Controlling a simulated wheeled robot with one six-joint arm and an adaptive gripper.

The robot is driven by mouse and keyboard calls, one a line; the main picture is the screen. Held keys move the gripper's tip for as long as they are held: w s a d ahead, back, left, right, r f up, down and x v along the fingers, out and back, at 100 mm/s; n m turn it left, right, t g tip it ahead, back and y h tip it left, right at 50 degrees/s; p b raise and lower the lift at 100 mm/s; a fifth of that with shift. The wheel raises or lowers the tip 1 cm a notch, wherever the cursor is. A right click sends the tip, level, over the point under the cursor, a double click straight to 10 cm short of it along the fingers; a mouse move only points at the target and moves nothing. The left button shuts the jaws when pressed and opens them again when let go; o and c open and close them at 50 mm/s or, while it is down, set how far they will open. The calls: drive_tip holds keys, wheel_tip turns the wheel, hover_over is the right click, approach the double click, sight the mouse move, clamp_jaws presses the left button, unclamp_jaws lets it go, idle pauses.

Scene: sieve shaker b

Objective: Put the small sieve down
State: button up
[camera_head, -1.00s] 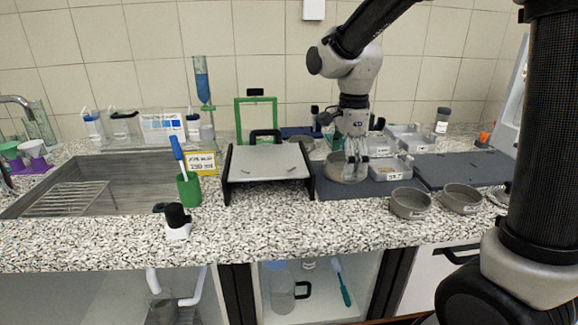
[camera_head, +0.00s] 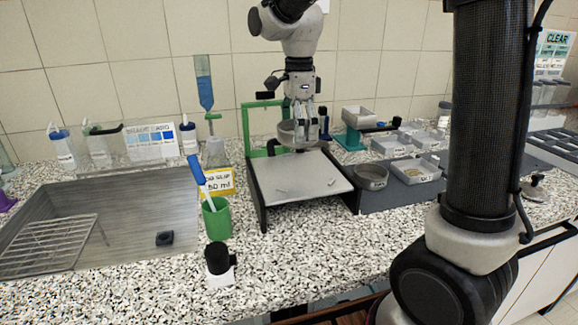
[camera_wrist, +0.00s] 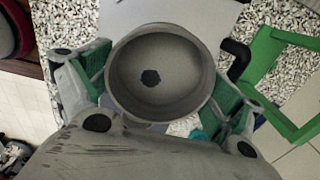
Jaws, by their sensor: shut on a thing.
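The small sieve (camera_head: 288,133), a round grey metal pan, is held by my gripper (camera_head: 302,118) near the far edge of the light grey platform (camera_head: 298,182) with black sides. In the wrist view the sieve (camera_wrist: 160,100) fills the middle, with a dark spot on its floor. The green finger pads sit on opposite sides of its wall, shut on it. The platform's pale top (camera_wrist: 180,14) shows beyond it. The sieve appears raised above the counter; its exact height over the platform is hard to tell.
A green frame (camera_head: 248,125) stands close behind and left of the gripper. Another round sieve (camera_head: 371,177) and a white tray (camera_head: 415,170) sit on the dark mat (camera_head: 400,194) to the right. A green cup (camera_head: 216,218) stands left of the platform.

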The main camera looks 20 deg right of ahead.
sight(298, 172)
wheel_tip(298, 172, down, 9)
drive_tip(key=shift+r, duration=0.2)
drive_tip(key=shift+f, duration=0.1)
drive_tip(key=o, duration=0.8)
